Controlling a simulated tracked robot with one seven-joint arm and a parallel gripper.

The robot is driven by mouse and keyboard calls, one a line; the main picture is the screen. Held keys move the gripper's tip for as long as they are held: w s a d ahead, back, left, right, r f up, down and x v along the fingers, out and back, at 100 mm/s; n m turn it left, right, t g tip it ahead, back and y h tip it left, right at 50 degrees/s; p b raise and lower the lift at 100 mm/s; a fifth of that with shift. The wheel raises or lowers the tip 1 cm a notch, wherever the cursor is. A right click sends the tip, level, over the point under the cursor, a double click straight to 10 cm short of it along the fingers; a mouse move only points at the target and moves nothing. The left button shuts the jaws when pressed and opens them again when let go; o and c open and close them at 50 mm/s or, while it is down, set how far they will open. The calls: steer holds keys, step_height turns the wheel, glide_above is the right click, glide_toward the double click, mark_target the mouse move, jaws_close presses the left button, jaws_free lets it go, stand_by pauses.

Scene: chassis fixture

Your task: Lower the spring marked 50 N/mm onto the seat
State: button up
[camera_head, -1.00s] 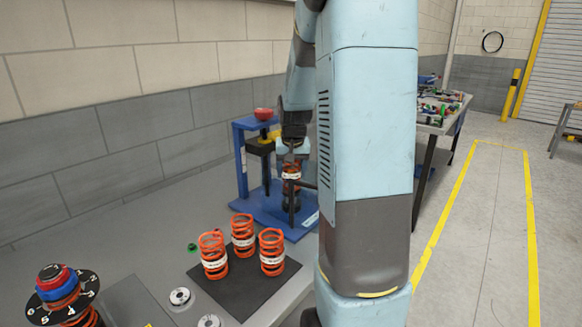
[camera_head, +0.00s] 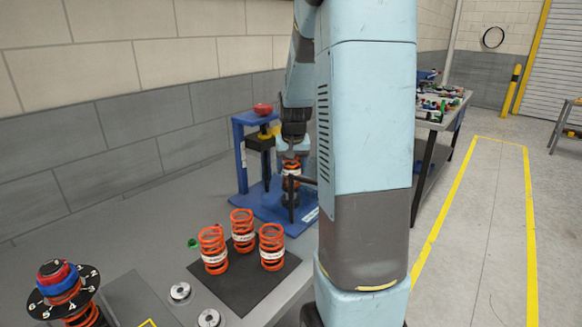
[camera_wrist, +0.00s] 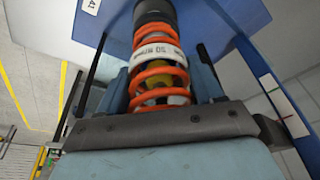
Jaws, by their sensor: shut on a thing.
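An orange coil spring (camera_wrist: 158,75) with a white band is between my gripper's fingers (camera_wrist: 161,84). The band's marking is upside down in the wrist view and reads as 50. My gripper (camera_head: 291,160) is shut on the spring, which is roughly upright inside the blue press frame (camera_head: 241,160). The spring also shows in the head view (camera_head: 292,166). Its far end meets or nearly meets a dark round seat (camera_wrist: 154,10), also visible below it in the head view (camera_head: 290,198). I cannot tell whether they touch.
Three similar orange springs (camera_head: 243,231) stand on a black mat (camera_head: 245,290) in front of the press. A numbered black disc (camera_head: 63,287) stands at the lower left. Small round parts (camera_head: 180,292) lie near the mat. A dark bar stands close to the held spring.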

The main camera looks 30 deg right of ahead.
steer(key=shift+f, duration=0.1)
steer(key=o, duration=1.5)
steer(key=shift+r, duration=4.75)
steer(key=shift+r, duration=0.1)
steer(key=shift+s+a+r, duration=0.45)
steer(key=shift+s+a, duration=0.7)
steer(key=shift+a, duration=0.25)
steer(key=shift+s+a+r, duration=0.5)
steer(key=shift+s+a, duration=0.7)
steer(key=shift+a, duration=0.25)
steer(key=shift+s+a+r, duration=0.45)
steer(key=shift+s+a, duration=0.7)
steer(key=shift+a, duration=0.25)
